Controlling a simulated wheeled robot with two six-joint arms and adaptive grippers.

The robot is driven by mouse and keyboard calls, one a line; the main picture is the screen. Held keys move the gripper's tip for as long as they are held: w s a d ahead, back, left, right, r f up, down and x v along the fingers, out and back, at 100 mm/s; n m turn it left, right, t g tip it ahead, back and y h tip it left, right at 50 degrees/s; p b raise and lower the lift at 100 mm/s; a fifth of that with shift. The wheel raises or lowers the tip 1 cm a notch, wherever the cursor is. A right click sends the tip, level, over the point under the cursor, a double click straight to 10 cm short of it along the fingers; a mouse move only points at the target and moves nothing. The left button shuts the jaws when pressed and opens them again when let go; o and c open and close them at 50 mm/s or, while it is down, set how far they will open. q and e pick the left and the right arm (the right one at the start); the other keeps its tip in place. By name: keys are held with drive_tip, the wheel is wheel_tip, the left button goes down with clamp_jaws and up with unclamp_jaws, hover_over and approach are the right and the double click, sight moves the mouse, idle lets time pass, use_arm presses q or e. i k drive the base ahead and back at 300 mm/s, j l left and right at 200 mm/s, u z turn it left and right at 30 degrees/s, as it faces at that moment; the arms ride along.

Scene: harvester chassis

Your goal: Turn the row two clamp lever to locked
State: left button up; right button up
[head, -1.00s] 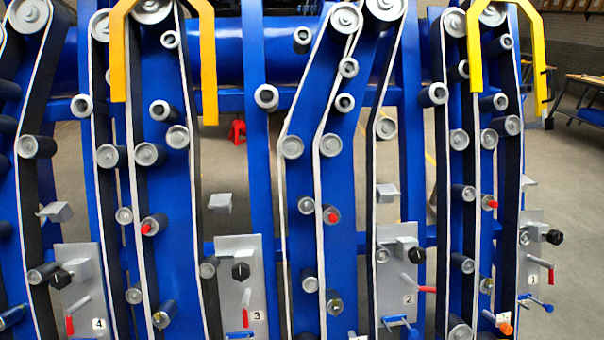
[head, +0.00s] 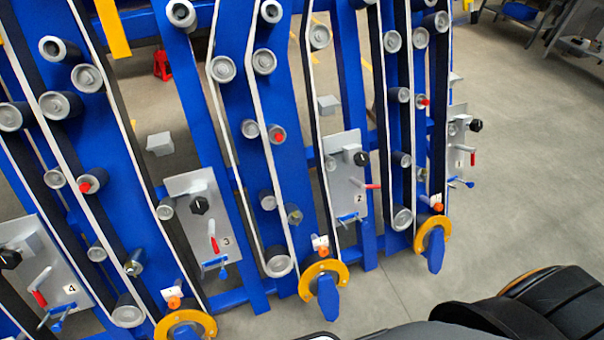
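The row two plate (head: 345,207) is a grey panel marked 2, right of the middle in the head view. Its clamp lever (head: 371,186) has a red grip and points sideways to the right, about level. A black knob (head: 361,159) sits above the lever on a grey block. A blue T-shaped handle (head: 350,218) is at the plate's lower edge. The levers on plate 3 (head: 213,243), plate 1 (head: 473,158) and plate 4 (head: 39,298) point mostly downward instead. Neither of my grippers is in view.
Blue uprights with belts and grey rollers fill the left and middle. Yellow rings with blue handles (head: 328,298) stick out low at the front of the rows. Open concrete floor (head: 540,180) lies to the right. Black parts, apparently mine, cover the lower right corner.

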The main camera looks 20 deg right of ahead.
sight(371, 187)
drive_tip(key=z, duration=1.2)
